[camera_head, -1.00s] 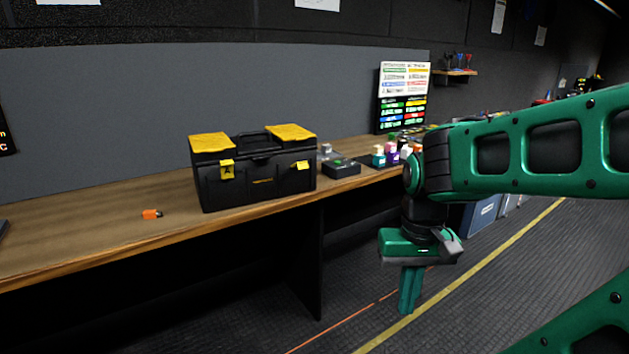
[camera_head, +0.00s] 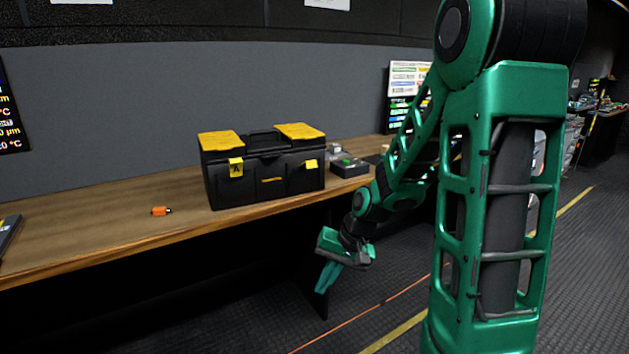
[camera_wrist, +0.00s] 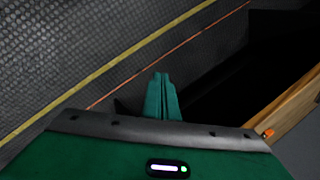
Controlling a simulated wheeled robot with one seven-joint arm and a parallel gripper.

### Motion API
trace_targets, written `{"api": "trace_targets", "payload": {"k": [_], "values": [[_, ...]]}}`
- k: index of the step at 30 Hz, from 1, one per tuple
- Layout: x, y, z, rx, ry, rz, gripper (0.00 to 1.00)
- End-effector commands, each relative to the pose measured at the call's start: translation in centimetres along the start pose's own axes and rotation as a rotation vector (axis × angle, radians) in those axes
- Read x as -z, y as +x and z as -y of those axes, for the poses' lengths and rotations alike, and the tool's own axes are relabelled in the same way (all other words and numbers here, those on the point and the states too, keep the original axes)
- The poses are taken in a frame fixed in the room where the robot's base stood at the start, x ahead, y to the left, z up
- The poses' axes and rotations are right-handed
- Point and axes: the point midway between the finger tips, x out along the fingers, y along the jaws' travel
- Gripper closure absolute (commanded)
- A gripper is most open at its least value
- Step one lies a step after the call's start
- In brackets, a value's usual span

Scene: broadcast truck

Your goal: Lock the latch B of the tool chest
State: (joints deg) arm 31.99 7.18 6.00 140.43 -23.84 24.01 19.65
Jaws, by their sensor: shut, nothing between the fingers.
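The black tool chest (camera_head: 265,180) with two yellow lid panels stands on the wooden bench in the head view. Its left yellow latch (camera_head: 236,167) carries a dark letter that looks like A and lies against the front. The right yellow latch (camera_head: 311,164), presumably latch B, seems to stick outward; its letter is unreadable. My gripper (camera_head: 325,284) is shut and empty, below bench height, in front of the bench and to the right of the chest. It points down and apart from the chest. The wrist view shows its closed fingers (camera_wrist: 161,80), without the chest.
The wooden bench (camera_head: 110,235) has its front edge between my gripper and the chest. A small orange item (camera_head: 161,211) lies left of the chest. A dark box (camera_head: 349,167) sits right of it. The floor before the bench is clear.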

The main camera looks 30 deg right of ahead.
Motion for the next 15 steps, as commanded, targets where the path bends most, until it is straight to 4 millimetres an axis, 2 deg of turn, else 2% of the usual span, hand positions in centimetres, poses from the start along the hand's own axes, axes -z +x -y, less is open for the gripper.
{"api": "trace_targets", "payload": {"k": [1,3,7,11,15], "values": [[0.6,1.6,1.0,0.057,0.034,0.013,1.00],[1.5,3.2,2.8,0.146,0.080,0.019,1.00],[3.2,5.4,6.2,0.324,0.191,0.034,1.00],[5.3,6.5,9.4,0.515,0.331,0.050,1.00],[8.3,6.3,12.2,0.734,0.511,0.071,1.00]]}}
